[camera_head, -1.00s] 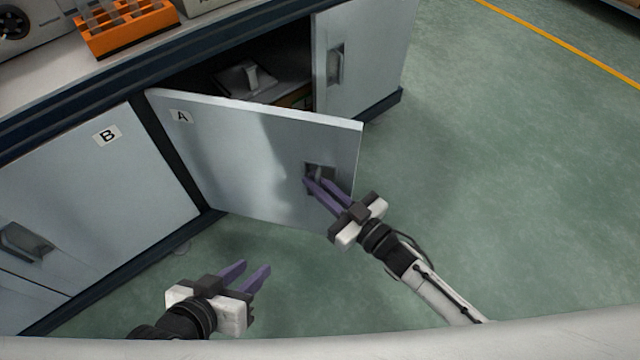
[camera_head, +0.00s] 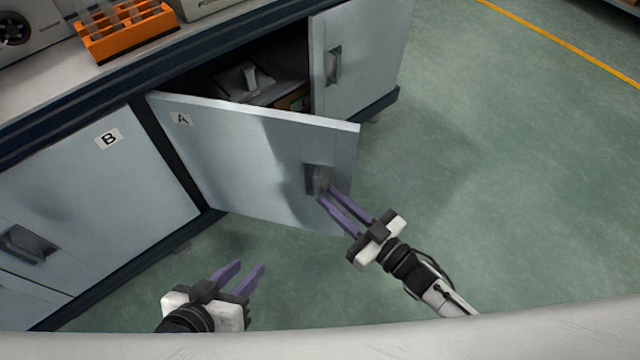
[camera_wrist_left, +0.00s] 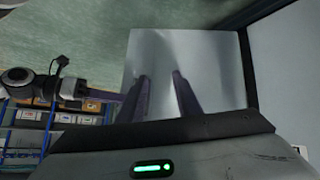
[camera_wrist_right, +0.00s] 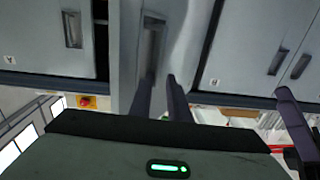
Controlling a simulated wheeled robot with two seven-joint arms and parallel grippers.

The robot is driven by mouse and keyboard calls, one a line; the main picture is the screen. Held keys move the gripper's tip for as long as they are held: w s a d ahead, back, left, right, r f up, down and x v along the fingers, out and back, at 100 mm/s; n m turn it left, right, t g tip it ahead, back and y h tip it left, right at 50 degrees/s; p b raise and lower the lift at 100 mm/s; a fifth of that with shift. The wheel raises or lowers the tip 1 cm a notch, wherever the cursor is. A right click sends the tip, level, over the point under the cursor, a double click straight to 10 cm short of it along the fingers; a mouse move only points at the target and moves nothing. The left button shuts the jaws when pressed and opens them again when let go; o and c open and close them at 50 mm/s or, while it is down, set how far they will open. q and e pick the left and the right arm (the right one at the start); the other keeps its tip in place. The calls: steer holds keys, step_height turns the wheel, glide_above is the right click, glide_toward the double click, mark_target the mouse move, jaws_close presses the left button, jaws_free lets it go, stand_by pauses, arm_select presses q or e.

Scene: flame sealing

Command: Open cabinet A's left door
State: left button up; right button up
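My left gripper (camera_head: 250,266) is open and empty, low over the floor in front of the door. The door's face fills the left wrist view's middle (camera_wrist_left: 205,60).
Cabinet A's right door (camera_head: 365,50) looks shut. The opening between shows a dark interior with a grey object (camera_head: 243,80). Cabinet B's door (camera_head: 90,180) is shut at the left. An orange rack (camera_head: 125,30) stands on the counter. The green floor (camera_head: 500,180) at the right is clear.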

steer(key=shift+p+v, duration=0.3)
steer(key=shift+v, duration=1.95)
